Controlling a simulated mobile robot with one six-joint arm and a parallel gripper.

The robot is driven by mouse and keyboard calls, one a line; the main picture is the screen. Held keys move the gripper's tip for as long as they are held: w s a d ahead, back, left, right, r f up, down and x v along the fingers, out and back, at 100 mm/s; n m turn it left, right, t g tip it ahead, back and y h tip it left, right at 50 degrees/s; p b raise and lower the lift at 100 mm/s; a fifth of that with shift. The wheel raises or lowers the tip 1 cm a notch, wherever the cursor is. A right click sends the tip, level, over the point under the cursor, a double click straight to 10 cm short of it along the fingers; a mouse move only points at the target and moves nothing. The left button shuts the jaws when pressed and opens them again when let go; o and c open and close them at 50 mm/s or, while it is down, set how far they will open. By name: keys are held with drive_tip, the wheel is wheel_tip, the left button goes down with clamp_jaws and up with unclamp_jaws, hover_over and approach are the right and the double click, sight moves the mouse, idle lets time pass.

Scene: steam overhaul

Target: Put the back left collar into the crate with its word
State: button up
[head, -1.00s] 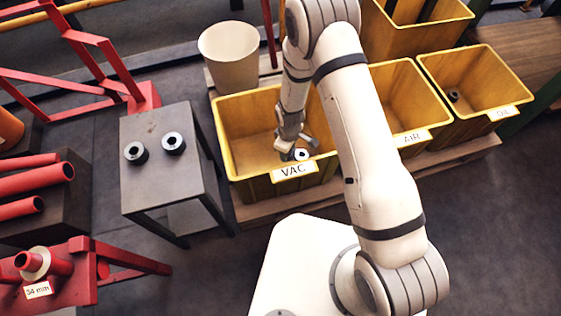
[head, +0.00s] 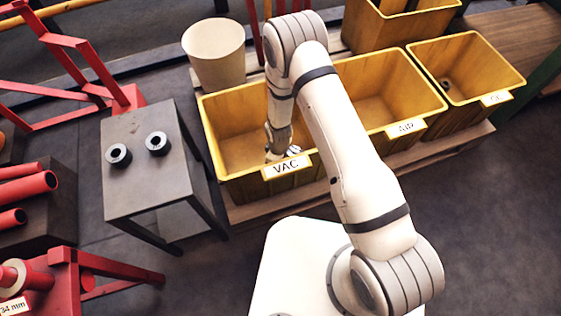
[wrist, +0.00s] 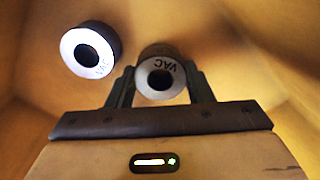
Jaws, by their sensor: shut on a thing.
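My gripper (wrist: 160,85) is shut on a collar (wrist: 161,78) with a white face that reads VAC; its dark body is between the two fingers. In the head view my gripper (head: 275,152) is down inside the yellow crate labelled VAC (head: 222,180), close behind the crate's front wall. A second dark collar (wrist: 90,50) with a white face, also reading VAC, lies apart at the left in the wrist view. A small white patch shows beside the gripper in the head view; I cannot tell which collar it is.
Two more collars (head: 118,155) (head: 157,143) stand on the grey table (head: 150,195) at the left. The AIR crate (head: 425,110) and a third crate (head: 465,55) with a collar inside stand to the right. A beige bin (head: 215,55) stands behind the VAC crate.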

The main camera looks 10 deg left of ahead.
drive_tip(key=shift+f, duration=0.1)
drive_tip(key=shift+f+b, duration=0.3)
drive_tip(key=shift+b, duration=0.05)
drive_tip(key=o, duration=1.3)
drive_tip(key=shift+r, duration=0.1)
